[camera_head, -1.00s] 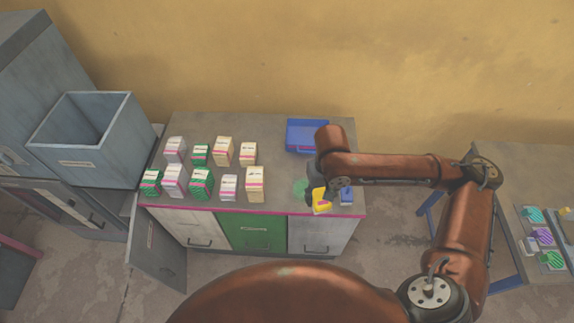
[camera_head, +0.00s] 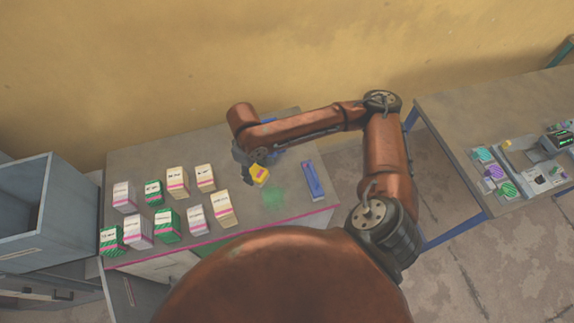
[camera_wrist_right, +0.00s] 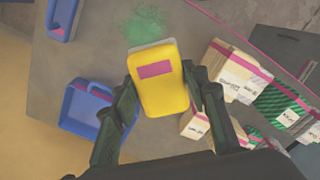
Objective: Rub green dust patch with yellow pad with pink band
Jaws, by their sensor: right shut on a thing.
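The yellow pad with pink band (camera_wrist_right: 160,85) is between the fingers of my right gripper (camera_wrist_right: 153,100), which is shut on it. In the head view the pad (camera_head: 260,174) hangs from my right gripper (camera_head: 250,167), just left of and behind the green dust patch. The green dust patch (camera_head: 273,195) lies as a faint smear on the grey tabletop. In the wrist view the patch (camera_wrist_right: 145,22) shows just beyond the pad's far edge. I cannot tell the exact height of the pad above the table. My left gripper is not in view.
Several striped boxes (camera_head: 168,226) stand left of the patch. A blue holder (camera_head: 313,180) lies at the table's right, and a blue tray (camera_wrist_right: 92,112) lies behind the pad. A second table (camera_head: 478,120) with several small items stands at the right, across a gap.

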